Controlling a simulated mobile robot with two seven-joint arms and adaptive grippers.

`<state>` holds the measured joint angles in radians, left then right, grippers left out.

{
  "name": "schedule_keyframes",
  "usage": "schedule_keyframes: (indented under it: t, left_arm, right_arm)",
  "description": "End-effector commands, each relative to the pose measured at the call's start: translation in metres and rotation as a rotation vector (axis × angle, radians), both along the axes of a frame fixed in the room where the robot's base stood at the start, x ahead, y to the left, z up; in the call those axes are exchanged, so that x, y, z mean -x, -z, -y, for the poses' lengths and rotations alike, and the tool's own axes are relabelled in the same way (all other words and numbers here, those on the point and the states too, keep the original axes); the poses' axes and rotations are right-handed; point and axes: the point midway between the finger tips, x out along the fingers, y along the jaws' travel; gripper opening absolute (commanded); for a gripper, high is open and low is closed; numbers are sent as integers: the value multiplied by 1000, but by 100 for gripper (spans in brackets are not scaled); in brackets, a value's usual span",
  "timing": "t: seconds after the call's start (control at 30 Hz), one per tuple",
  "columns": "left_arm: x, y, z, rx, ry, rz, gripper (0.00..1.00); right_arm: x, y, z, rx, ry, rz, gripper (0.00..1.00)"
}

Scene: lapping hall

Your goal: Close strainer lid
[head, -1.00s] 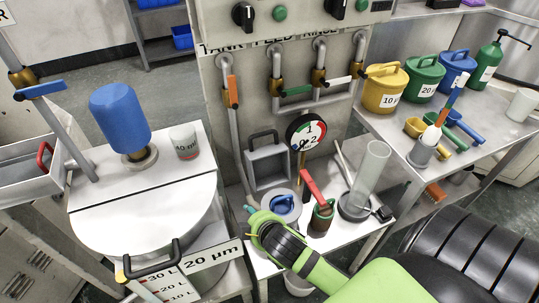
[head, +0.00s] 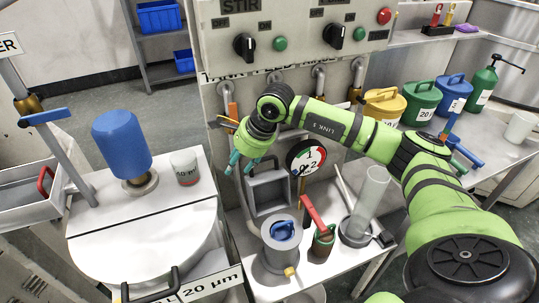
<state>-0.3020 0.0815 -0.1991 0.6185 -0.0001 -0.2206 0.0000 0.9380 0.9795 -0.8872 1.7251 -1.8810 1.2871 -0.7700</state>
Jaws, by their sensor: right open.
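A grey cylindrical pot (head: 281,256) with a brass fitting low on its front stands on the white bench and looks like the strainer. A blue piece with a looped handle (head: 284,230) sits in its round top; I cannot tell whether this is the lid or an insert. No separate strainer lid can be made out for sure. My right gripper (head: 240,164) is open and empty, above and to the left of the pot, in front of the grey panel. Its teal fingertips point down and are apart from the pot. My left gripper is not in view.
A dark cup with a red lever (head: 322,242) stands close right of the pot, and a clear cylinder (head: 370,192) beyond it. A grey box with a handle (head: 270,191) and a round gauge (head: 306,157) are behind. A white tank top (head: 140,240) lies left.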

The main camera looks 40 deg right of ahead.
Motion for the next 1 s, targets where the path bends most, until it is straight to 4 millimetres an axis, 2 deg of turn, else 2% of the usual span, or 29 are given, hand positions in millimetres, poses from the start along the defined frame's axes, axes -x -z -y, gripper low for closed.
schedule_keyframes:
  t: [0.03, 0.1, 0.2, 0.23, 0.37, 0.7, 1.0]
  left_arm:
    - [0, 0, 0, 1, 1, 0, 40]
    - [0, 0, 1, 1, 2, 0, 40]
    - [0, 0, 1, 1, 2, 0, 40]
    - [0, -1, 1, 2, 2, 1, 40]
    - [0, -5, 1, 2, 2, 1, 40]
    - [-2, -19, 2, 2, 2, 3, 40]
    - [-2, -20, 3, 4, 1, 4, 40]
  right_arm:
    - [-2, -6, 35, 111, 27, -11, 46]
    - [1, -13, 69, 221, 56, -34, 46]
    - [4, -18, 97, 306, 81, -59, 46]
    - [5, -18, 100, 317, 84, -62, 46]
    - [2, -8, 105, 331, 89, -72, 46]
    - [-13, 38, 107, 325, 89, -69, 46]
    - [-16, 48, 107, 324, 87, -66, 46]
